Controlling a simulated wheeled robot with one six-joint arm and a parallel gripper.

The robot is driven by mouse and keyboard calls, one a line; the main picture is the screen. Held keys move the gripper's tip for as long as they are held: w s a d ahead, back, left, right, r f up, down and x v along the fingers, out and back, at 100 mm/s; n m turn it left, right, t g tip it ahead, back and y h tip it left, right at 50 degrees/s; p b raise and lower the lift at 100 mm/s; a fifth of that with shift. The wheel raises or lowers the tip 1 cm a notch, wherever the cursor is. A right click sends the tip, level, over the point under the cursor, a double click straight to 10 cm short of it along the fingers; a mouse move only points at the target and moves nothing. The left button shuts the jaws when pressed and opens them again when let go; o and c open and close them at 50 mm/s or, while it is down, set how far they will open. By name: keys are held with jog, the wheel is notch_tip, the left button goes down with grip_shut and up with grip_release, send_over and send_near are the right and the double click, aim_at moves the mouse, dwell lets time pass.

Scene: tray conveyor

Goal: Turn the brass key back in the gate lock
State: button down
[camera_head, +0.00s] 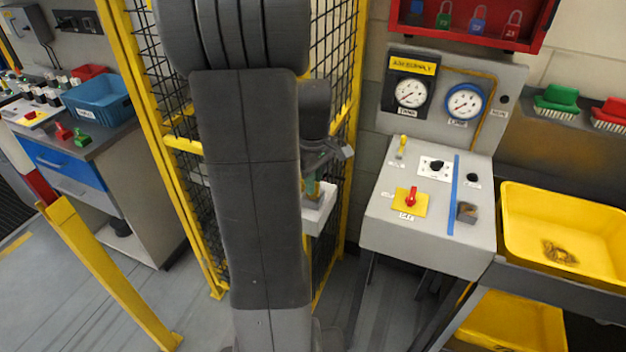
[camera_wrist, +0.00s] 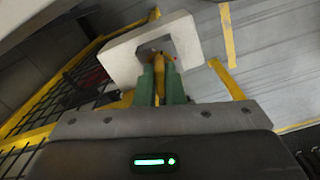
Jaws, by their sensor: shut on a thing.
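My gripper (camera_wrist: 160,76) is shut on the brass key (camera_wrist: 156,62), which shows as a yellow-brown strip between the green fingers in the wrist view. The white gate lock (camera_wrist: 118,62) has a U-shaped housing that surrounds the key and fingertips on three sides. In the head view the white lock (camera_head: 318,216) is on the yellow-framed mesh gate, with my gripper (camera_head: 312,188) just above it. My arm hides part of the gate, and the key's tip and turn angle cannot be made out.
A grey panel (camera_head: 376,228) with gauges and a red knob (camera_head: 411,196) stands right of the gate. A yellow bin (camera_head: 518,262) is further right. A workbench (camera_head: 128,165) with a blue bin (camera_head: 97,103) and a yellow rail (camera_head: 110,275) are at left.

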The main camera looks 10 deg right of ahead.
jog(key=shift+n, duration=1.7)
jog(key=shift+n, duration=1.5)
jog(key=c, duration=1.5)
grip_release()
jog(key=shift+o, duration=0.2)
